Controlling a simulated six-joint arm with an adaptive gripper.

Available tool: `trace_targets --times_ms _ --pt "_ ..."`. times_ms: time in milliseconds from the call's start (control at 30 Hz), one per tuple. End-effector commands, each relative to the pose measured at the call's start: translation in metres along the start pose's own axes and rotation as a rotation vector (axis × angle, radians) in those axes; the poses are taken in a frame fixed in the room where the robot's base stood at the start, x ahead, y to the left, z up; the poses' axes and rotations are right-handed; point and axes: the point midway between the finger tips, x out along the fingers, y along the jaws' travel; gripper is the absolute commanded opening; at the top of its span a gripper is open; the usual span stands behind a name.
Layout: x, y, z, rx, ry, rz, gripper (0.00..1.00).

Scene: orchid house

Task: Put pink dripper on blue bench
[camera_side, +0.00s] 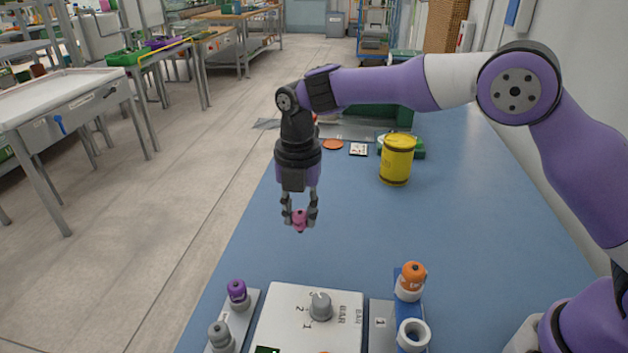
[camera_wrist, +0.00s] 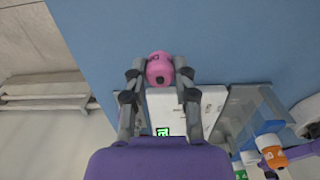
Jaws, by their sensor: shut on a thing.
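The pink dripper (camera_side: 299,221) is a small rounded pink piece with a dark tip. My gripper (camera_side: 299,212) is shut on it and holds it in the air above the blue bench (camera_side: 470,240), over the bench's left part in the side view. In the wrist view the pink dripper (camera_wrist: 159,70) sits between the two fingertips of my gripper (camera_wrist: 160,74). The blue bench (camera_wrist: 230,40) fills much of the background there. The dripper looks clear of the bench surface.
A white panel (camera_side: 280,325) with a grey dial stands at the front. Purple (camera_side: 237,291), grey (camera_side: 220,336) and orange (camera_side: 411,275) drippers stand in holders beside it. A yellow canister (camera_side: 397,160) stands farther back. The bench's middle is clear; its left edge borders the floor.

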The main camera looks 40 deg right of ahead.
Motion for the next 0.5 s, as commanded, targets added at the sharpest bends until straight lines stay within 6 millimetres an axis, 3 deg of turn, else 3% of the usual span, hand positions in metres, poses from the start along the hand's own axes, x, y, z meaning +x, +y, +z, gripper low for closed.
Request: trace_targets --times_ms 300,500 --pt "0.038 0.000 0.003 0.000 0.002 -0.002 0.10" --pt "0.042 0.000 0.003 0.000 0.001 0.001 0.10"
